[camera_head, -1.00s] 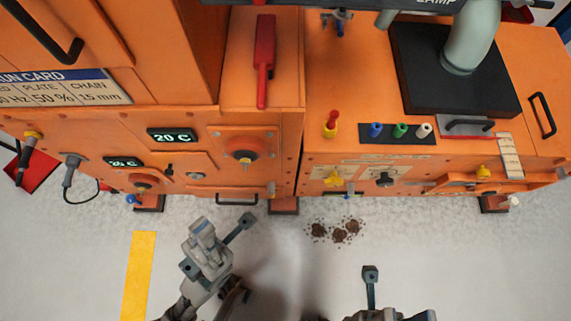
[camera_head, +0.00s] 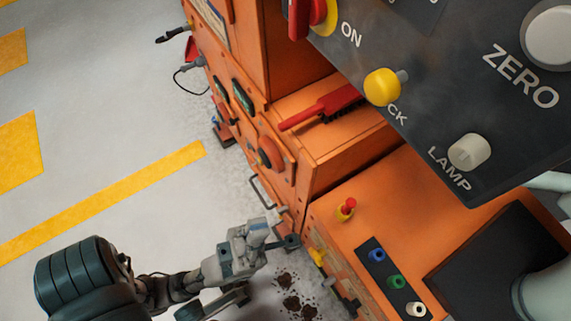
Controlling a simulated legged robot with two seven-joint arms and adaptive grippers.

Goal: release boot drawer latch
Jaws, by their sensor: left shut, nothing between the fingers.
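The lower front of the orange machine (camera_head: 318,178) has a black bar handle (camera_head: 262,192) near the floor. A small grey fitting beside that handle may be the drawer latch, but I cannot tell for certain. My left gripper (camera_head: 284,242) reaches in from the lower left, shut and empty, with its dark fingertip close to the machine's lower front corner in the picture. I cannot tell whether it touches the machine. My right gripper is out of view.
A dark control panel (camera_head: 440,60) with a yellow knob (camera_head: 382,87) and a pale lamp knob (camera_head: 469,152) hangs close at the upper right. A red brush (camera_head: 325,107) lies on the machine ledge. Brown spill (camera_head: 293,302) is on the floor. Open floor lies left.

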